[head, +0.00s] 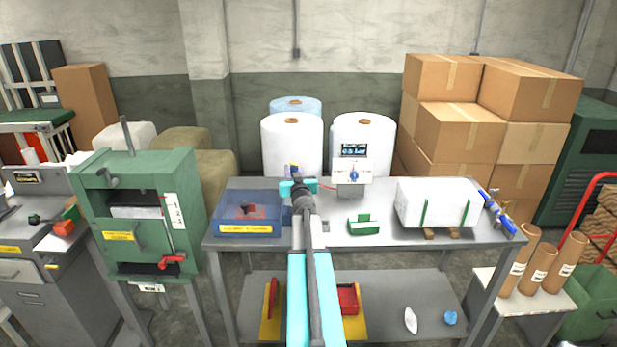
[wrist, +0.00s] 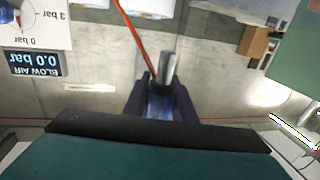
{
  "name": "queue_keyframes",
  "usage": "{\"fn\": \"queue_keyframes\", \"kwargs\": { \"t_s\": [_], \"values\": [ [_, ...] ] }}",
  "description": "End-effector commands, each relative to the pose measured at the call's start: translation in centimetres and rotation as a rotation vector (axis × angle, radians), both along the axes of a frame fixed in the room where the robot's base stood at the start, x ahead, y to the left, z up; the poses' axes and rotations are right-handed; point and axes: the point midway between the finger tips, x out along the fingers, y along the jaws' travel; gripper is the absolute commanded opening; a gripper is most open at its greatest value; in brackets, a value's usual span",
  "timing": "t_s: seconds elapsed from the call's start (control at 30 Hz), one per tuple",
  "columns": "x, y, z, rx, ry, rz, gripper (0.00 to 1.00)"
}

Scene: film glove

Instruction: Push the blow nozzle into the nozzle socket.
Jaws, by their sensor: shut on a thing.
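My gripper (head: 297,184) is above the back left part of the grey workbench, seen from behind, with my arm hiding much of it in the head view. In the wrist view the two dark fingers (wrist: 163,92) are shut on the blow nozzle (wrist: 168,66), a blue body with a silver cylindrical end. A red hose (wrist: 128,30) runs close beside it. The blow air panel (head: 352,170) stands to the right of my gripper; its display reads 0.0 bar in the wrist view (wrist: 35,63). I cannot make out the nozzle socket for certain.
A blue bin (head: 247,229) with a red item is left of my arm. Large white rolls (head: 291,140) stand behind the bench (head: 330,235). Some bench top right of my arm is bare.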

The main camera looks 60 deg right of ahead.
Motion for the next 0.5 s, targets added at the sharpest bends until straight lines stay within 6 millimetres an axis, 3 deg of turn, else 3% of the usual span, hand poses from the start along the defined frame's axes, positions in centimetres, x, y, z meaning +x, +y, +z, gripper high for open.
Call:
{"fn": "queue_keyframes", "kwargs": {
  "t_s": [0.5],
  "values": [
    [0.55, 0.49, 0.02, 0.001, -0.001, 0.008, 0.0]
  ]
}}
